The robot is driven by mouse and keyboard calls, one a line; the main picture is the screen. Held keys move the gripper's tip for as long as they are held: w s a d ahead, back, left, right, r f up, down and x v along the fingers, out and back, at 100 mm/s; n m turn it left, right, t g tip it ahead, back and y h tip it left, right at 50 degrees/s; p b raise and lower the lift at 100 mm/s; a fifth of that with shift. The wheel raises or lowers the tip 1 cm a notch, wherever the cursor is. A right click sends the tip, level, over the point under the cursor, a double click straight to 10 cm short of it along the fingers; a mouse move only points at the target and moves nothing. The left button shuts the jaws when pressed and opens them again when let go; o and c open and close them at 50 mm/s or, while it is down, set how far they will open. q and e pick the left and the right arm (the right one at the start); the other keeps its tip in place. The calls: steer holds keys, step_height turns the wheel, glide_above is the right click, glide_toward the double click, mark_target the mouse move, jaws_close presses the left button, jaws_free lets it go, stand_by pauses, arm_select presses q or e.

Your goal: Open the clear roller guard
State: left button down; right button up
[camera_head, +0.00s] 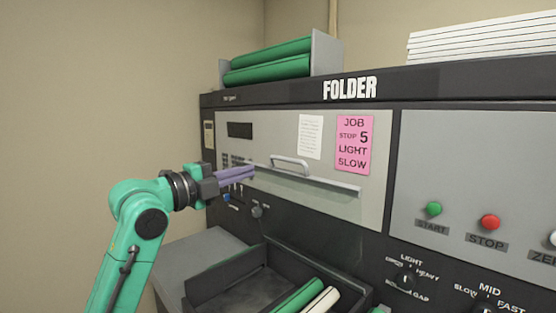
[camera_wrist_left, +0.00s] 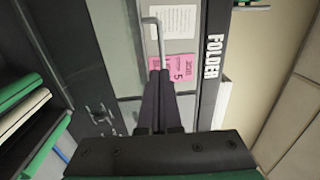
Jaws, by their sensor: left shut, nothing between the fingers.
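The clear roller guard (camera_head: 320,197) is a see-through sheet on the front of the dark folder machine (camera_head: 285,88), below a grey panel. It appears down, along a pale strip. A silver bar handle (camera_head: 290,163) sits at this strip; it also shows in the left wrist view (camera_wrist_left: 158,38). My left gripper (camera_head: 253,171) is shut and empty, its purple fingers pointing at the handle from the left. In the left wrist view the fingertips (camera_wrist_left: 160,73) are close to the handle's near end; I cannot tell whether they touch. My right gripper is not in view.
A dark tray (camera_head: 215,286) with green and cream rolls stands below the guard. A pink job note (camera_head: 354,144) is on the panel. Green start (camera_head: 433,208) and red stop (camera_head: 490,222) buttons and knobs are at the right. Green rolls (camera_head: 268,61) lie on top.

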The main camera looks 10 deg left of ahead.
mark_target(286, 160)
arm_select(q)
steer(key=p+x, duration=0.2)
steer(key=x, duration=0.3)
steer(key=p+x, duration=0.3)
steer(key=x, duration=0.1)
steer(key=shift+w+d+r, duration=0.15)
steer(key=shift+d+r, duration=0.1)
steer(key=shift+d, duration=0.2)
steer(key=shift+w+f, duration=0.1)
steer(key=shift+f, duration=0.1)
steer(key=shift+d+r, duration=0.15)
steer(key=shift+r, duration=0.05)
steer(key=w+d+p, duration=0.1)
steer(key=w+d+r+p, duration=0.1)
steer(key=w, duration=0.1)
steer(key=w+d, duration=0.1)
steer(key=w, duration=0.1)
steer(key=shift+r+p, duration=0.4)
steer(key=shift+w+d+f, duration=0.1)
steer(key=shift+w+f, duration=0.05)
